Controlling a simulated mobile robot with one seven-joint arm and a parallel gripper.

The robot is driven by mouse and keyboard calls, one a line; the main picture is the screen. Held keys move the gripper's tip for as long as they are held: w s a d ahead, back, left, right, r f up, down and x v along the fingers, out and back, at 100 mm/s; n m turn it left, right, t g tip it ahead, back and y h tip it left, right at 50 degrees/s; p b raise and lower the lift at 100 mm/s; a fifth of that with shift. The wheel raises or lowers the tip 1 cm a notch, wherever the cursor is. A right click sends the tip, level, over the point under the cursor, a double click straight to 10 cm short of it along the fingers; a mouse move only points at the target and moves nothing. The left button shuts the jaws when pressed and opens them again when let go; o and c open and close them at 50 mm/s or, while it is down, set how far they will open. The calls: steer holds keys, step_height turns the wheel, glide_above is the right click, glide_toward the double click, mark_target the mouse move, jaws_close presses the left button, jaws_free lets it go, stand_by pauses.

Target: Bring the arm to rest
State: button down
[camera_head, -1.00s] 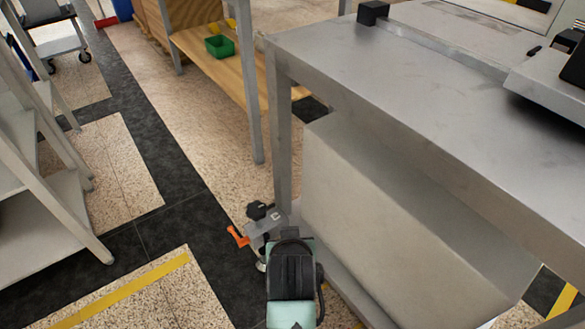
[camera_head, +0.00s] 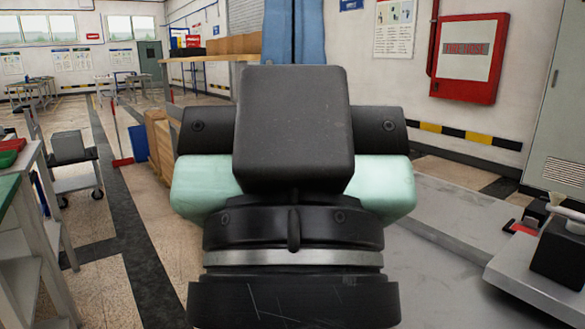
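My own arm (camera_head: 293,200), black and mint green, stands large in the middle of the head view, close to the camera. It hides much of the scene behind it. My gripper does not show in this view, so I cannot see its fingers or whether it holds anything.
A grey metal table (camera_head: 445,285) lies to the right of my arm, with a metal plate (camera_head: 530,290) and black blocks on it. A shelf unit (camera_head: 30,250) stands at the left, a cart (camera_head: 72,170) beyond it. Dark floor lanes (camera_head: 125,215) between are clear.

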step_height(320, 180, up, 36)
steer(key=p, duration=3.3)
steer(key=shift+w, duration=0.2)
steer(key=shift+f, duration=0.1)
